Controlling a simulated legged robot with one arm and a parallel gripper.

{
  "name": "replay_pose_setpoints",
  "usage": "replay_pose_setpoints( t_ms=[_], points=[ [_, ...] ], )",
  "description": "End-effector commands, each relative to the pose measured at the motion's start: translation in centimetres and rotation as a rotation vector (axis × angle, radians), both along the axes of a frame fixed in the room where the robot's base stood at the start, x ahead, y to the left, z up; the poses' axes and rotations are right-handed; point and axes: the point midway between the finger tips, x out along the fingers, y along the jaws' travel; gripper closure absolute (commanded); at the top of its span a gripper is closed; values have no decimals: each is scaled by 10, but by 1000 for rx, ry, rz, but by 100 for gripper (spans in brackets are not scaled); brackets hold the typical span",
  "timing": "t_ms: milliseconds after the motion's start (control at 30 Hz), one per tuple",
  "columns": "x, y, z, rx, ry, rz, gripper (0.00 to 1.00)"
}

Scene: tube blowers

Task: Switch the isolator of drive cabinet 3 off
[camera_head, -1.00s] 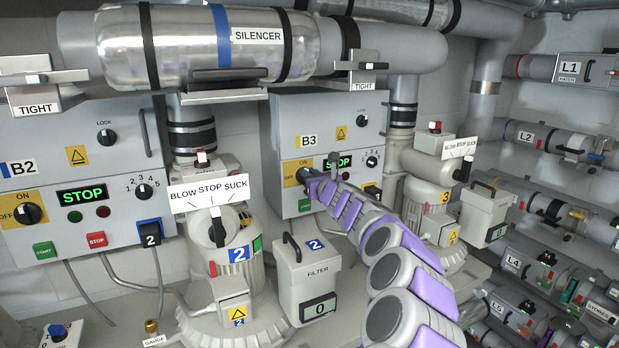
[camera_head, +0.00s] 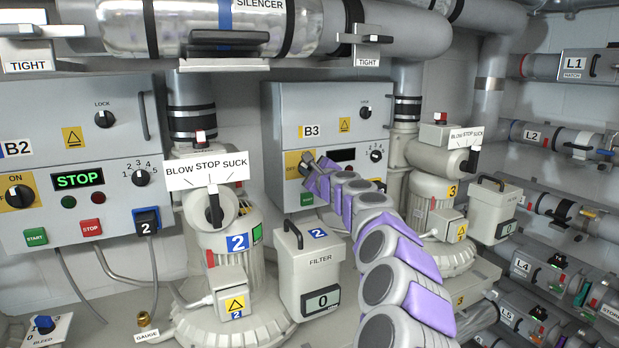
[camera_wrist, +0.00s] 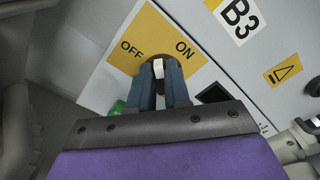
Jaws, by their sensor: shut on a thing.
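Drive cabinet B3 (camera_head: 290,108) is the grey box on the wall, and its face also shows tilted in the wrist view (camera_wrist: 215,60). Its isolator sits on a yellow plate (camera_wrist: 117,75) marked OFF and ON. My gripper (camera_wrist: 161,78) is shut on the isolator knob (camera_wrist: 158,68), whose pale end shows between the dark fingers. The fingers hide most of the knob, so I cannot tell its exact setting. In the head view my gripper (camera_head: 309,164) is at the yellow plate. The cabinet's display (camera_head: 343,155) is dark.
Cabinet B2 (camera_head: 95,105) stands at left with a lit STOP display (camera_head: 79,179). Blower 2 (camera_head: 222,240) and a filter box (camera_head: 309,275) stand in front, left of my arm. Blower 3 (camera_head: 432,190) is at right. The silencer pipe (camera_head: 215,22) runs overhead.

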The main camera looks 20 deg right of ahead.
Motion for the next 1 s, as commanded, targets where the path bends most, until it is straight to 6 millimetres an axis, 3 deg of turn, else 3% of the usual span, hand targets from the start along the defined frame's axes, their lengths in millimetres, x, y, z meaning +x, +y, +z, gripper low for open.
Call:
replay_pose_setpoints(
  t_ms=[600,1000],
  points=[
    [0,3,-13,-528,-17,-1,100],
    [1,5,-17,-676,-16,7,100]
  ],
)
